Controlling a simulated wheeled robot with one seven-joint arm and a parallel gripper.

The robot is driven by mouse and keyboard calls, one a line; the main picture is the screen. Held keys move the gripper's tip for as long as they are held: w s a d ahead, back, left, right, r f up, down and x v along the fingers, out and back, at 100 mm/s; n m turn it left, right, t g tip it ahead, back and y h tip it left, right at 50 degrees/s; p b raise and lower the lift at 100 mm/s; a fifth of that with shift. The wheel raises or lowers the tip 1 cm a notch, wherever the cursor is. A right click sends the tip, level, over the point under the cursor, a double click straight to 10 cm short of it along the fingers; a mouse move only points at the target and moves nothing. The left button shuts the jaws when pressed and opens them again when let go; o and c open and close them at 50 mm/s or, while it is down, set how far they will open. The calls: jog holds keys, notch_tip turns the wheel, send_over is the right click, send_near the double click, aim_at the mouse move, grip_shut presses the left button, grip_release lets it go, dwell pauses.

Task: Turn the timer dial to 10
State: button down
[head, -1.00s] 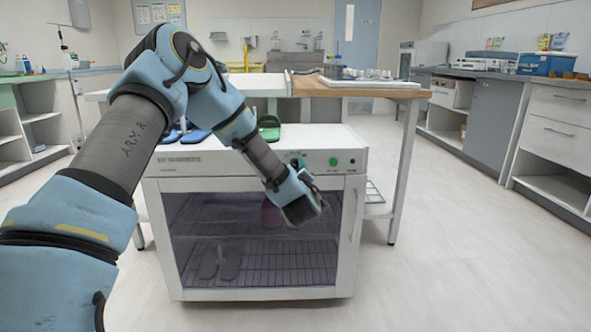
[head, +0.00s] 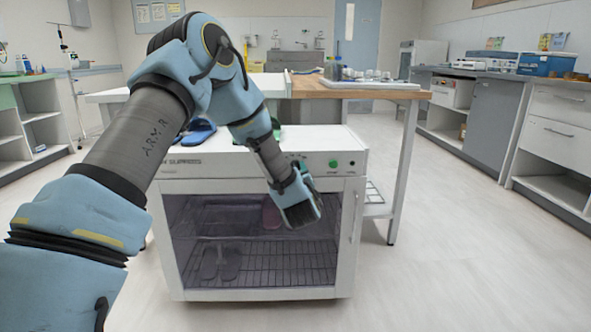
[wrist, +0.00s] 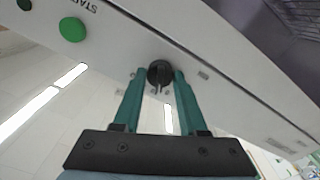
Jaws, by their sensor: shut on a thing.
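The timer dial (wrist: 159,73) is a small dark round knob on the white front panel of the cabinet (head: 258,158). In the wrist view my gripper (wrist: 157,76) has its two teal fingers on either side of the dial, shut on it. In the head view my gripper's wrist covers the dial, so its setting cannot be read there. The markings around the dial are too small and blurred to read in the wrist view. A green start button (head: 333,163) sits beside the dial, and it also shows in the wrist view (wrist: 72,29).
The cabinet's glass door (head: 250,265) is shut, with slippers on the racks inside. Blue slippers (head: 198,132) lie on its top, partly behind my arm. A wooden-topped table (head: 345,90) stands behind. The floor to the right is clear.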

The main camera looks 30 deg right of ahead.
jog(key=shift+m, duration=1)
jog(key=shift+c, duration=2.2)
grip_release()
jog(key=shift+s, duration=0.1)
jog(key=p+v, duration=0.1)
jog(key=v, duration=0.9)
jog(key=shift+s, duration=0.25)
jog(key=shift+a, duration=0.15)
